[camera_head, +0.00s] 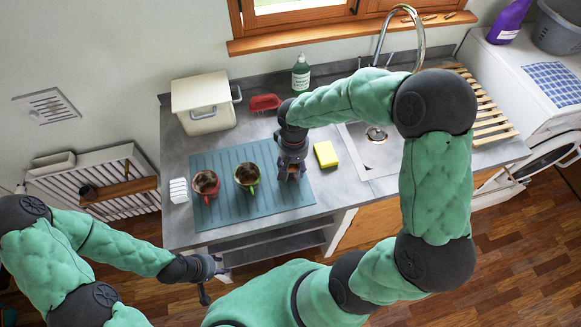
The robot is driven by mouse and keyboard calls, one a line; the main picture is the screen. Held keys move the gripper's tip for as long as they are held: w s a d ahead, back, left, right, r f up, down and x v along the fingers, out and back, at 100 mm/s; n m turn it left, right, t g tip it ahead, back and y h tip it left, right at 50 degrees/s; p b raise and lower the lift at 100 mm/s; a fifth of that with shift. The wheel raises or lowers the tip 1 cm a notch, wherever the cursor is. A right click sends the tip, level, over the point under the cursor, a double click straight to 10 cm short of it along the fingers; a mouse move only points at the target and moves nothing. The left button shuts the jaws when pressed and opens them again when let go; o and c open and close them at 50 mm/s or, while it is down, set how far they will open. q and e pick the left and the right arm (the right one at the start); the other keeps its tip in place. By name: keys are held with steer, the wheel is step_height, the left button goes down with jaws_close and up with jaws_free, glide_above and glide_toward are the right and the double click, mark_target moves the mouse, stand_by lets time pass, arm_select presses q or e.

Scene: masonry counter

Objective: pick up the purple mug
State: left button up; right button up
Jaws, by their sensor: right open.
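The purple mug (294,177) stands at the right end of a row of mugs on the teal mat, mostly hidden under my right gripper. My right gripper (291,166) reaches down from above, right at the mug, with its jaws open. I cannot tell whether its fingers touch the mug. My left gripper (210,284) hangs in front of the counter's front edge, low and away from the mugs. Its jaws are too small and dark to read.
A red mug (206,194) and a green mug (247,186) stand left of the purple one on the teal mat (226,211). A yellow sponge (326,154) lies to the right, beside the sink (366,158). A cream bin (204,101), red dish (264,102) and green bottle (301,74) stand behind.

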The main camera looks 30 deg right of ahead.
mark_target(294, 174)
step_height(294, 174, down, 5)
steer(key=shift+s+d+b, duration=0.1)
steer(key=shift+s+b, duration=0.05)
steer(key=shift+b, duration=0.15)
jaws_close()
